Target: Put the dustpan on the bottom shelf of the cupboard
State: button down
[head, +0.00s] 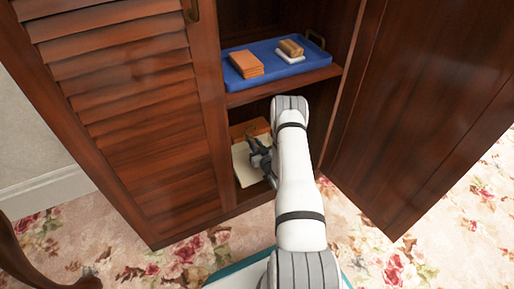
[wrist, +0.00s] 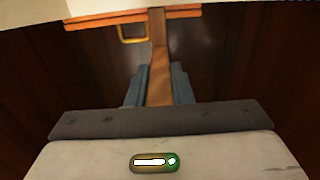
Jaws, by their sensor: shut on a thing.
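The cupboard (head: 213,105) has its right door open. My gripper (head: 262,155) reaches into its lower compartment, at the bottom shelf. In the wrist view my gripper (wrist: 159,85) is shut on a brown wooden handle (wrist: 158,75), which appears to be the dustpan's. The handle runs up to an orange edge (wrist: 105,17) with a cream surface beyond it. In the head view a cream, flat piece (head: 243,165) and an orange-brown piece (head: 249,128) show beside my gripper, probably the dustpan. My arm hides part of them; whether they rest on the shelf I cannot tell.
The shelf above (head: 285,90) carries a blue tray (head: 262,83) with an orange block (head: 246,64) and a tan block (head: 291,47) on a white piece. The louvered left door (head: 135,110) is shut. The open right door (head: 420,110) stands close to my arm's right.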

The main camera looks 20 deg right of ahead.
jog(key=shift+f, duration=0.45)
jog(key=shift+f, duration=0.15)
jog(key=c, duration=1.3)
grip_release()
jog(key=s+p, duration=0.5)
jog(key=s, duration=0.7)
jog(key=shift+d, duration=0.15)
